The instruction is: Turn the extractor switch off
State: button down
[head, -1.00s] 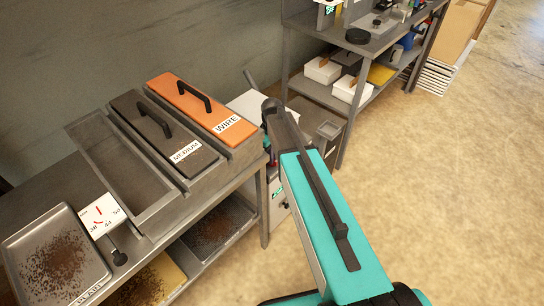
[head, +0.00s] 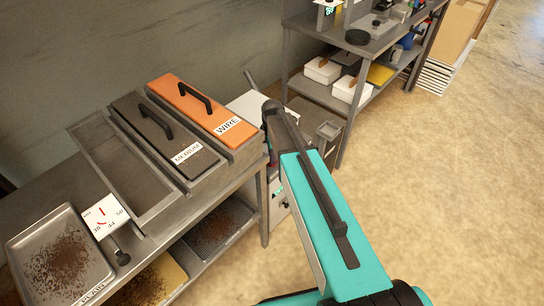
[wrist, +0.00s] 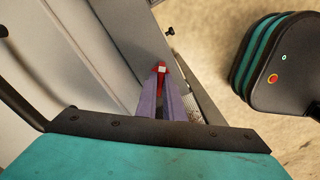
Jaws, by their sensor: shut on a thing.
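In the wrist view my gripper (wrist: 161,82) points away from the camera, its two long purple-grey fingers close together. They are shut on a small red piece with a pale top (wrist: 160,69), which looks like the extractor switch. The piece sits at the fingertips, beside a pale grey panel (wrist: 88,48). Its position, on or off, cannot be told. In the head view my arm hides the gripper and the switch. Part of a light cabinet (head: 276,192) shows beside my arm, right of the tray bench.
A bench holds an empty grey bin (head: 118,163), a MEDIUM lid (head: 172,148), an orange WIRE lid (head: 205,108) and a dirty tray (head: 60,262). A workbench (head: 395,35) stands behind. The floor on the right (head: 450,190) is clear.

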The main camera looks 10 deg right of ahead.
jog(key=n, duration=0.3)
jog(key=shift+a+n, duration=0.1)
jog(key=shift+n, duration=0.2)
jog(key=shift+n+p, duration=0.3)
jog(key=shift+n, duration=1.5)
jog(key=c, duration=1.9)
grip_release()
jog(key=shift+o, duration=0.2)
jog(key=shift+r, duration=0.2)
notch_tip(320, 180, up, 14)
jog(key=shift+f+b, duration=0.25)
jog(key=shift+b, duration=0.2)
